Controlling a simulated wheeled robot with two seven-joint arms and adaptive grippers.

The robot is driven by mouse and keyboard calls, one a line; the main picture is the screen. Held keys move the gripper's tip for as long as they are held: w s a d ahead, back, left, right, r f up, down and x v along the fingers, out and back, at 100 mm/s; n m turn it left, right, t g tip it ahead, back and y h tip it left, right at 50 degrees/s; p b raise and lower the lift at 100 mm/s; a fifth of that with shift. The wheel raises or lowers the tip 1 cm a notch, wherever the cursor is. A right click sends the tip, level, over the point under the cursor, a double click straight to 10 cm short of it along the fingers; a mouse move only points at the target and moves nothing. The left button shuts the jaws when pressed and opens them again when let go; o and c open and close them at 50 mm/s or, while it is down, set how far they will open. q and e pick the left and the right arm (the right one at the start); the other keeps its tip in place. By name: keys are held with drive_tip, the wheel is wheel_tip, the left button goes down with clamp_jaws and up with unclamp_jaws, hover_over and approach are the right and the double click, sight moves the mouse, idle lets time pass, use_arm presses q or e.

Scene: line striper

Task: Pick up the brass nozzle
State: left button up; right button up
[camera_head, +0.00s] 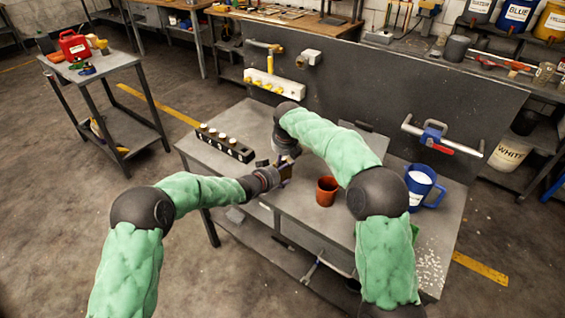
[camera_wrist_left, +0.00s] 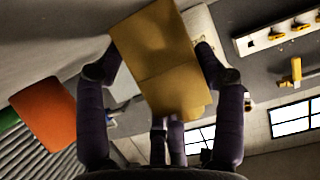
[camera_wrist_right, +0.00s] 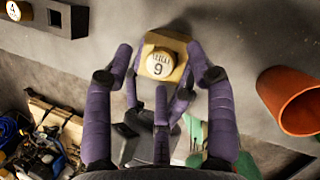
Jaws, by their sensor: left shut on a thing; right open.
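A brass-coloured, blocky piece, which I take for the brass nozzle (camera_wrist_left: 160,65), fills the space between my left gripper's fingers (camera_wrist_left: 160,85) in the left wrist view. My left gripper (camera_head: 284,172) is shut on it above the workbench. In the right wrist view the brass piece (camera_wrist_right: 180,49) carries a round cream face marked 9. My right gripper (camera_wrist_right: 161,72) is open, its fingers on either side of this piece; I cannot tell if they touch it. In the head view the two grippers meet and largely hide the piece.
The workbench (camera_head: 385,235) holds a terracotta cup (camera_head: 327,190) just right of the grippers, a blue mug (camera_head: 422,187) farther right, and a black rack (camera_head: 225,145) with several white-topped pieces at left. A dark upright panel (camera_head: 370,95) stands behind.

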sight(283, 158)
drive_tip(key=shift+w+f, duration=0.2)
drive_tip(key=shift+f, duration=0.3)
drive_tip(key=shift+c, duration=0.2)
use_arm(q)
drive_tip(key=shift+s, duration=0.1)
use_arm(e)
drive_tip(key=shift+f, duration=0.1)
clamp_jaws()
drive_tip(key=shift+f, duration=0.1)
drive_tip(key=shift+d, duration=0.1)
use_arm(q)
drive_tip(key=o, duration=1.8)
use_arm(e)
wheel_tip(283, 158, up, 11)
drive_tip(key=shift+f, duration=0.2)
